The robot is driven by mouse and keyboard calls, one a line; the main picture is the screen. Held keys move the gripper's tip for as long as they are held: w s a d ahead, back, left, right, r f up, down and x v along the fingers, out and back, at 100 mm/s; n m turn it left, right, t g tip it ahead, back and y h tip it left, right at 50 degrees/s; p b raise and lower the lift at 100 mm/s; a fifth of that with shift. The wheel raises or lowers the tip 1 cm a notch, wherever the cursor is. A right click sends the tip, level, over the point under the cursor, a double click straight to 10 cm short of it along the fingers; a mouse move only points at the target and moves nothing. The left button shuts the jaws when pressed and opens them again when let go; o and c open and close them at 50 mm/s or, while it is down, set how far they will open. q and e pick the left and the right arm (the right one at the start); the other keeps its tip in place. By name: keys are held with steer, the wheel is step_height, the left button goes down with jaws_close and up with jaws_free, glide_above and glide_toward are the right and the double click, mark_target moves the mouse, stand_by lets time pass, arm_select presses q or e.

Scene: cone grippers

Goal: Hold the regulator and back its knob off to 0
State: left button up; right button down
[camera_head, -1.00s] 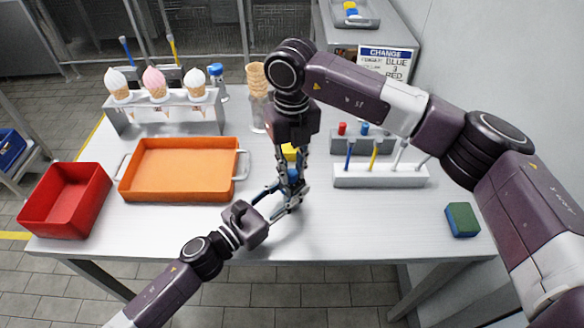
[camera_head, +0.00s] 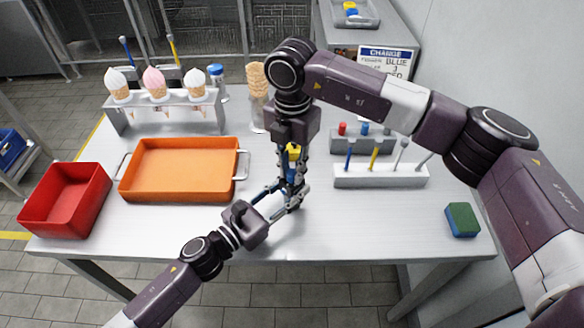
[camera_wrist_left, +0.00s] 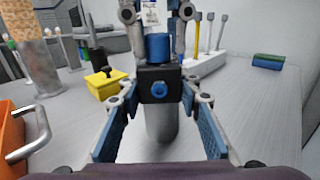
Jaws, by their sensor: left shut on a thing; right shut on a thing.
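The regulator (camera_wrist_left: 159,85) is a black body with a blue port on its front, a blue knob (camera_wrist_left: 158,46) on top and a grey cylinder below. It is upright in the left wrist view. My left gripper (camera_head: 292,192) is shut on the black body from its two sides. My right gripper (camera_head: 292,172) comes down from above, its fingers at either side of the blue knob, shut on it. In the head view the fingers hide most of the regulator. The knob's scale cannot be read.
A yellow block (camera_wrist_left: 105,82) with a black top stands left of the regulator. An orange tray (camera_head: 130,188) and a red bin (camera_head: 42,222) are at left. A white rack (camera_head: 380,180) and a sponge (camera_head: 462,219) are at right.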

mark_target(292, 172)
steer(key=m, duration=0.5)
steer(key=shift+w+m, duration=0.1)
steer(key=shift+m, duration=0.2)
steer(key=m, duration=0.4)
steer(key=shift+m, duration=0.7)
steer(key=c, duration=1.7)
jaws_free()
steer(key=shift+c, duration=0.2)
steer(key=shift+r, duration=0.1)
step_height(292, 172, up, 12)
